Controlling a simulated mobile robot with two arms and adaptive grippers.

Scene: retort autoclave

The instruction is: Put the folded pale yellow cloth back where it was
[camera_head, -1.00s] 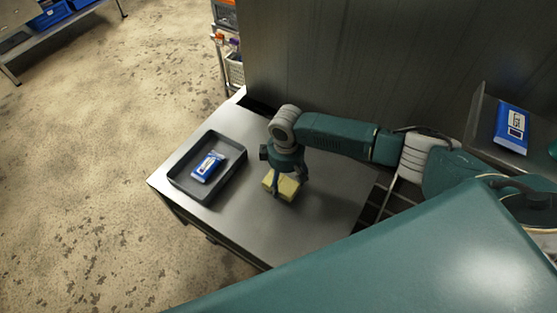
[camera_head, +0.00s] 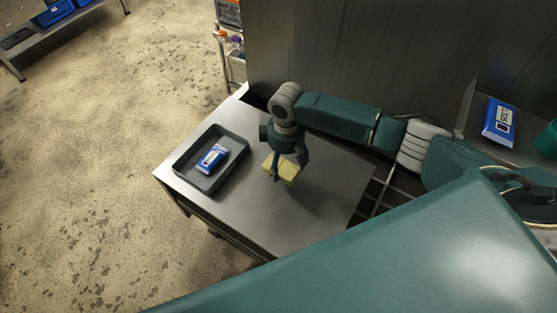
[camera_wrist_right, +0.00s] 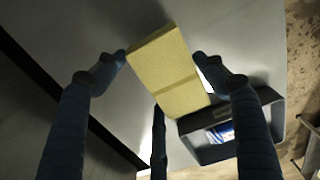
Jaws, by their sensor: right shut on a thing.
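The folded pale yellow cloth (camera_head: 284,170) is a small block between the fingers of my right gripper (camera_head: 287,166). The gripper points down and is shut on it, over the grey metal table (camera_head: 245,205). In the right wrist view the cloth (camera_wrist_right: 170,72) sits between the fingertips (camera_wrist_right: 162,70), tilted in the picture. A shadow lies on the table to the lower right of the cloth, and it looks raised a little above the surface. My left gripper is not in view.
A dark grey tray (camera_head: 182,170) holding a blue and white packet (camera_head: 213,158) stands on the table left of the gripper. Another blue and white packet (camera_head: 499,123) lies at the right. A dark panel (camera_head: 370,60) rises behind the table. The table's front part is clear.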

